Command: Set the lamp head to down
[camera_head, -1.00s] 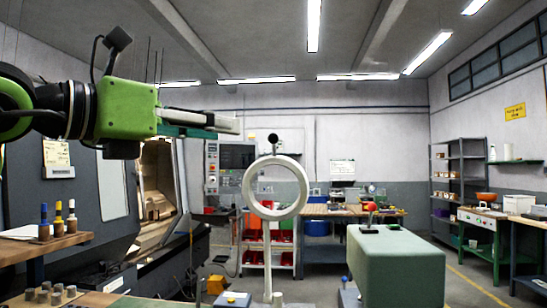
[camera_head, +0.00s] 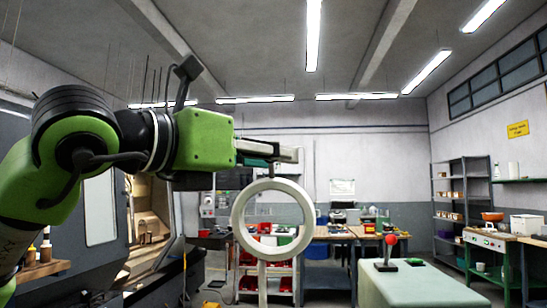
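The lamp head is a white ring (camera_head: 237,216) on a thin white post (camera_head: 262,284), in the middle of the head view. The ring stands upright with its open face toward me, and the room shows through it. My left gripper (camera_head: 292,154) reaches in from the left with its grey fingers just above the top of the ring. It is seen from the side, so I cannot tell whether the fingers are parted or whether they touch the lamp. The lamp's base is out of view. My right gripper is not in view.
A pale green-topped block (camera_head: 420,288) with a red-knobbed lever (camera_head: 389,252) stands at the right. A machine with an open door (camera_head: 150,235) stands at the left. Workbenches (camera_head: 330,236) and shelves (camera_head: 462,200) line the back and right.

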